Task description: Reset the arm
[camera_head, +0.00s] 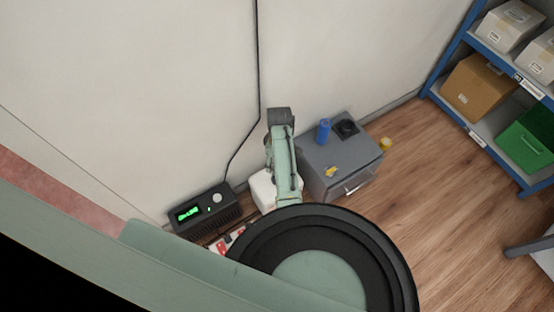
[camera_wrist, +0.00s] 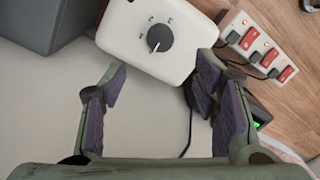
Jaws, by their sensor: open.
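My arm reaches out from the large round joint in the lower middle of the head view, toward the wall. My gripper (camera_wrist: 160,85) is open in the wrist view, with its purple-padded fingers apart and nothing between them. In the wrist view a white box with a dark dial (camera_wrist: 160,38) lies just beyond the fingertips; they look close to it, but I cannot tell whether they touch. In the head view this white box (camera_head: 262,190) is partly hidden behind my arm. The gripper's fingers are not clear in the head view.
A black device with a green display (camera_head: 206,208) and a power strip with red switches (camera_wrist: 262,50) are near the white box. A grey cabinet (camera_head: 335,160) bears a blue cylinder (camera_head: 324,131). A blue shelf (camera_head: 478,130) holds boxes at right. Wooden floor (camera_head: 440,220) is open between.

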